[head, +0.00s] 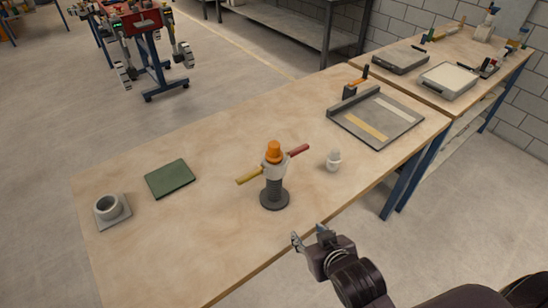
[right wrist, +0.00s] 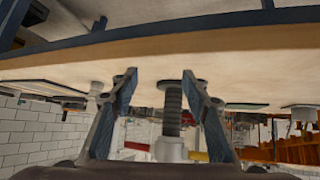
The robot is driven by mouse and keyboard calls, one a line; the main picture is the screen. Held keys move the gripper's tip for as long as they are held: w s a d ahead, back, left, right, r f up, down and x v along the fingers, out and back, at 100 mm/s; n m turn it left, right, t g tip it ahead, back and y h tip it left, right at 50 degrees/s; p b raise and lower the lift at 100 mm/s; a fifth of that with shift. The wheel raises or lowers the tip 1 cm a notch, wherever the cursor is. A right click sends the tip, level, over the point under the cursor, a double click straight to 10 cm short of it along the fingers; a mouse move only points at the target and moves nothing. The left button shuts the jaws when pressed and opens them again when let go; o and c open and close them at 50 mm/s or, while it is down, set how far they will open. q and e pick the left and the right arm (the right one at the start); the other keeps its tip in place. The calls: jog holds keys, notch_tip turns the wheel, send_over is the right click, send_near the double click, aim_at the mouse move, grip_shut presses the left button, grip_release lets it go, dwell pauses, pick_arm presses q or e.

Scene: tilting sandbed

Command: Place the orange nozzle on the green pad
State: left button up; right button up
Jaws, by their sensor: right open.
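The orange nozzle (head: 273,152) sits on top of a white collar on an upright dark threaded stand (head: 274,190). A red and yellow crossbar (head: 250,175) passes through the collar. The dark green pad (head: 170,178) lies flat and bare to the left; its edge shows in the right wrist view (right wrist: 245,106). My right gripper (head: 309,237) is open and empty by the table's front edge, to the right of and nearer than the stand. In the upside-down right wrist view, the thread (right wrist: 173,108) shows between the fingers, beyond them; the nozzle is hidden there. My left gripper is out of view.
A grey ring-shaped cup (head: 111,208) stands left of the pad. A small white rounded object (head: 333,160) stands right of the stand. A grey tray (head: 375,118) lies at the table's right end. The wood between pad and stand is clear.

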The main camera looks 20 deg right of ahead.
aim_at(276, 158)
jog(key=w+a+r+t, duration=0.1)
jog(key=w+r+t, duration=0.1)
jog(key=w+r, duration=0.1)
jog(key=w+a+r+t+y, duration=0.1)
jog(key=w+r+t, duration=0.2)
jog(key=r, duration=0.3)
jog(key=w+a+r+t, duration=0.1)
jog(key=w+r+t, duration=0.2)
jog(key=w+r, duration=0.1)
jog(key=shift+a+r, duration=0.25)
jog(key=shift+a, duration=0.05)
jog(key=shift+w+r, duration=0.15)
jog(key=shift+w, duration=0.2)
jog(key=w+p, duration=0.1)
jog(key=w, duration=0.5)
jog(key=shift+a+p, duration=0.2)
jog(key=shift+p, duration=0.15)
jog(key=shift+w, duration=0.55)
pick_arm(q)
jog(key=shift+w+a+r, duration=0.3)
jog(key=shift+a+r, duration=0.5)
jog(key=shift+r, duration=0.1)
pick_arm(e)
jog(key=shift+s, duration=0.1)
jog(key=c, duration=1.1)
jog(key=shift+o, duration=0.2)
